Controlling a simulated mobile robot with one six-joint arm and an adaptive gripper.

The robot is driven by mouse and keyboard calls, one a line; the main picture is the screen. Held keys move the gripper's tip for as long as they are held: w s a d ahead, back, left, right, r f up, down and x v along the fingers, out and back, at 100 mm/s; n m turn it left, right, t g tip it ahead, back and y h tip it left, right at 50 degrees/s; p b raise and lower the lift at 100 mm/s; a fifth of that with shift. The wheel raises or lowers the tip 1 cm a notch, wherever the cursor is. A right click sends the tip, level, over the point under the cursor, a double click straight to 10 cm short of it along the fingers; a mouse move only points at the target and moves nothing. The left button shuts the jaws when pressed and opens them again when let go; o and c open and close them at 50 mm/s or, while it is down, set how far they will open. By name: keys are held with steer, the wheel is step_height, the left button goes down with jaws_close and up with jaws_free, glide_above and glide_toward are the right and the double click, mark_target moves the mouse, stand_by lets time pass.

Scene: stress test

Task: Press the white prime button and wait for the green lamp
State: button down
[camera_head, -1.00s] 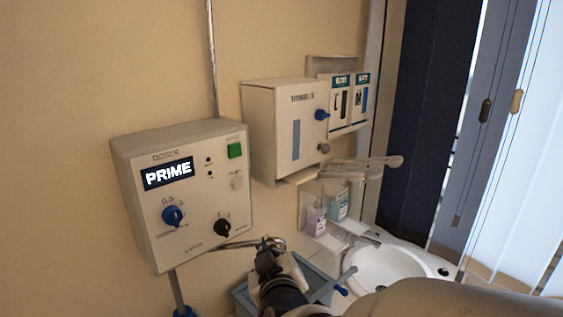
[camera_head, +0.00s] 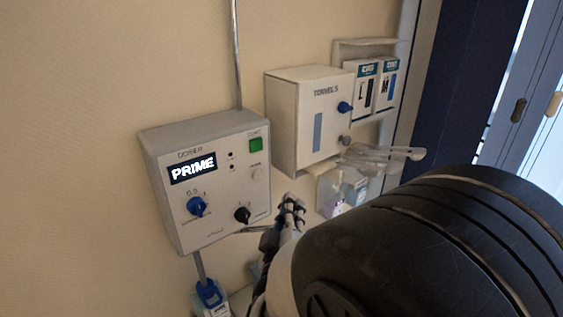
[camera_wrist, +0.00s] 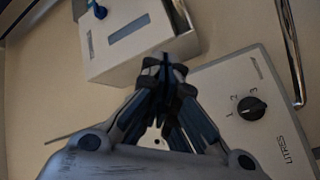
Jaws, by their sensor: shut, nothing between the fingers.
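The pale doser box (camera_head: 225,215) hangs on the wall, its display (camera_head: 193,168) reading PRIME. Two small dark dots (camera_head: 231,161) sit beside the display; I see no lit green lamp for certain. My gripper (camera_head: 291,208) is just right of the box's lower right edge, apart from the white button. In the wrist view the fingers (camera_wrist: 166,65) are closed together and empty. They show between the doser box (camera_wrist: 222,75) and the towel box; the white button is not visible there.
The towel box (camera_head: 297,125) with a blue knob (camera_head: 345,107) hangs right of the doser. Clear levers (camera_head: 385,155) and bottles (camera_head: 355,190) are below it. My arm covers the lower right. A blue-capped container (camera_head: 208,293) stands below the doser.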

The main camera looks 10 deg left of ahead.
steer(key=w+a+p, duration=0.1)
steer(key=w+a, duration=0.5)
steer(key=shift+a, duration=0.25)
steer(key=shift+a, duration=0.15)
stand_by(1.4)
steer(key=shift+w+a, duration=0.2)
steer(key=shift+w+a, duration=0.3)
stand_by(0.9)
stand_by(0.4)
steer(key=shift+s+d+b, duration=0.35)
steer(key=shift+s+d, duration=0.25)
steer(key=shift+d, duration=0.05)
steer(key=shift+s+d+b, duration=0.6)
steer(key=shift+s+d, duration=1.05)
steer(key=shift+d, duration=0.25)
